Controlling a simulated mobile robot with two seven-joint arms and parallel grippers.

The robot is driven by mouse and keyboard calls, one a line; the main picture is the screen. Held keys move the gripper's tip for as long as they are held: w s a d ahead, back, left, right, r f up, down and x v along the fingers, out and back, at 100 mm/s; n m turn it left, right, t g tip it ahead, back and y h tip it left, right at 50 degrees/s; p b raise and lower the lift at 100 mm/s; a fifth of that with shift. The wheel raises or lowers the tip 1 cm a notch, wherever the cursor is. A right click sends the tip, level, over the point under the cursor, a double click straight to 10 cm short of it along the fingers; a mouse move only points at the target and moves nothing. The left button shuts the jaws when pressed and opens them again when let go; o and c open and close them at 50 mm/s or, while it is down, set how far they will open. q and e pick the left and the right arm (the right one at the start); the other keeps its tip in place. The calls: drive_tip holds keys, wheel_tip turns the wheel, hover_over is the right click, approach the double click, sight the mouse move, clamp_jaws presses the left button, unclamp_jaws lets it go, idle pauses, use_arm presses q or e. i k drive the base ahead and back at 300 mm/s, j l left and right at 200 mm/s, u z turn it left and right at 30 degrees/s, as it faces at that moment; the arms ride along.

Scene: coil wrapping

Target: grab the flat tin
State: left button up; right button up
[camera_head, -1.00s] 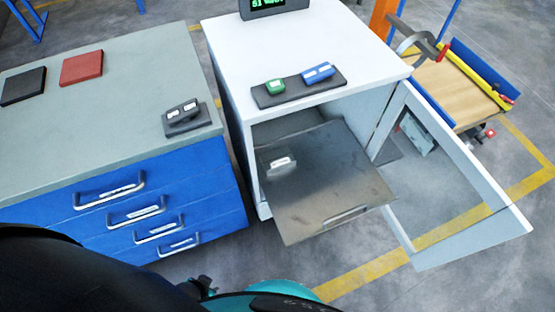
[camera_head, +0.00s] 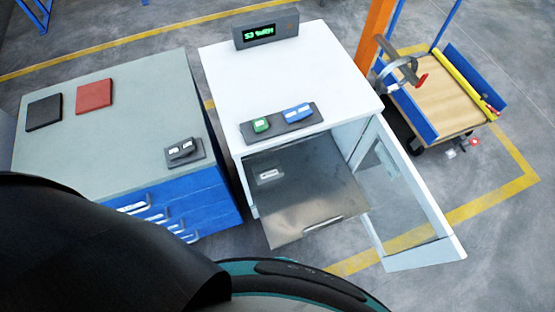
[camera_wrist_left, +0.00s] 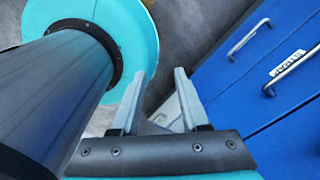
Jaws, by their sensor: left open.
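A small flat grey item with a white label (camera_head: 269,175) lies near the back left of the metal shelf (camera_head: 300,215), which is pulled out of the white cabinet (camera_head: 350,85). It looks like the flat tin, but its grey body barely stands out from the shelf. My left gripper (camera_wrist_left: 162,76) is open and empty in the left wrist view, beside the blue drawer fronts (camera_wrist_left: 265,85) and over the floor. It is hidden in the head view. My right gripper is not in view.
The cabinet door (camera_head: 425,210) stands open at the right. On the cabinet are a dark tray with a green item (camera_head: 261,125) and a blue item (camera_head: 298,112), and a display (camera_head: 266,36). A grey bench (camera_head: 130,130) stands left; a cart (camera_head: 435,92) stands back right.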

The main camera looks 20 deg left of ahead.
sight(272, 169)
drive_tip(key=i+l+u, duration=0.2)
drive_tip(key=u, duration=0.15)
drive_tip(key=i+l+u, duration=0.25)
drive_tip(key=u, duration=1.15)
